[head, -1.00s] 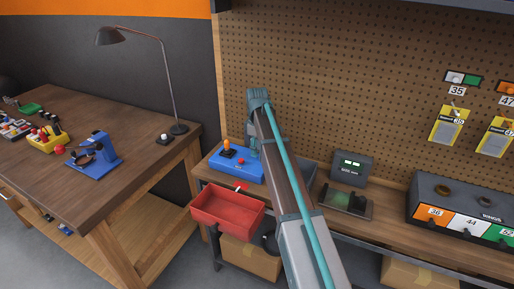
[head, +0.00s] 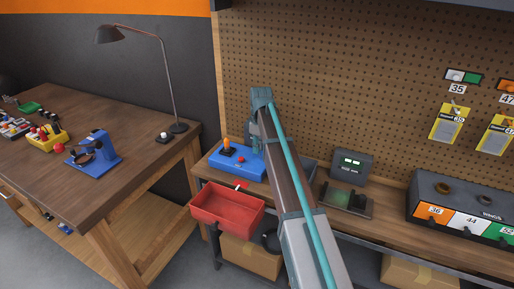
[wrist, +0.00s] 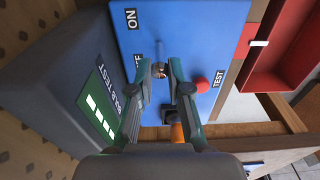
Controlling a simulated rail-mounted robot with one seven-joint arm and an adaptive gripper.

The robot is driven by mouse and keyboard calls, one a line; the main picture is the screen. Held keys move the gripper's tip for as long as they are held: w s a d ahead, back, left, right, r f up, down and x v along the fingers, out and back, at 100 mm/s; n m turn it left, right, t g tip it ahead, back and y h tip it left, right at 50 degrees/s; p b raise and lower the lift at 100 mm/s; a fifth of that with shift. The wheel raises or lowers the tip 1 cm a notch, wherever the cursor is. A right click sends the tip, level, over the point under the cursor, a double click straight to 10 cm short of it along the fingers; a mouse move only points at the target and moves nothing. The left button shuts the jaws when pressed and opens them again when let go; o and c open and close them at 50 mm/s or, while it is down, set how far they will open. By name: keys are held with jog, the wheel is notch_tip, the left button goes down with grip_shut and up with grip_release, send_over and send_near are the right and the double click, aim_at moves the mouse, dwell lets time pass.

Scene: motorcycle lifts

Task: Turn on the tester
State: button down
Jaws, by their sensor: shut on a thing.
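My gripper (wrist: 160,75) is shut on a small dark-tipped switch lever (wrist: 159,69) near the OFF label. Whether the lever stands at ON or OFF I cannot tell.
A dark box marked BULB TEST (wrist: 62,75) stands close beside the blue face. A red bin (head: 228,208) hangs at the bench front. A grey box with green displays (head: 351,165) and a numbered drawer unit (head: 455,190) stand right. A wooden table with a lamp (head: 160,80) is left.

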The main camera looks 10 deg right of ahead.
jog(key=t+y+b, duration=0.1)
jog(key=s+d+t+y+b, duration=0.1)
jog(key=d+y+b, duration=0.1)
jog(key=shift+s+f+t+y, duration=0.25)
jog(key=shift+s+t+y, duration=0.05)
jog(key=shift+t+y, duration=0.1)
jog(key=t+y+b, duration=0.1)
jog(key=b, duration=0.1)
jog(key=d+y+b, duration=0.1)
jog(key=b, duration=0.1)
jog(key=shift+s+f+t, duration=0.15)
jog(key=shift+s+t, duration=0.15)
jog(key=shift+t, duration=0.1)
jog(key=shift+s+d+t+y+b, duration=0.15)
jog(key=shift+t+y+b, duration=0.15)
jog(key=shift+y+b, duration=0.5)
jog(key=c, duration=1.1)
grip_release()
jog(key=v, duration=1.2)
